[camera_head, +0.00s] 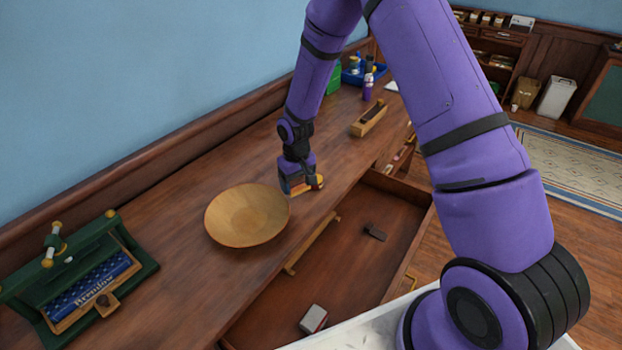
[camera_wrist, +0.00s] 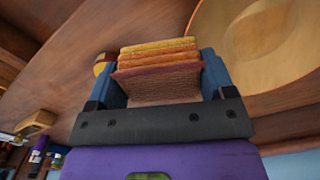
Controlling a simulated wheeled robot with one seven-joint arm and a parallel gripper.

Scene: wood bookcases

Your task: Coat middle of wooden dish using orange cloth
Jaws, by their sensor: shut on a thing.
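The wooden dish (camera_head: 246,214) is a wide, shallow, light-coloured bowl on the wooden counter in the head view. Part of the dish also shows at the upper right of the wrist view (camera_wrist: 250,45). My gripper (camera_head: 303,188) is low over the counter, just right of the dish's rim in the head view. In the wrist view its blue fingers are shut on the folded orange cloth (camera_wrist: 158,65), whose layers run from yellow-orange to reddish brown. In the head view my gripper mostly hides the cloth. The cloth is beside the dish, not over its middle.
A green press (camera_head: 75,275) with a blue book stands at the left. An open drawer (camera_head: 350,250) with small items lies below the counter front. A wooden box (camera_head: 369,118), a bottle (camera_head: 368,80) and a blue tray (camera_head: 362,74) stand farther back. Counter between press and dish is clear.

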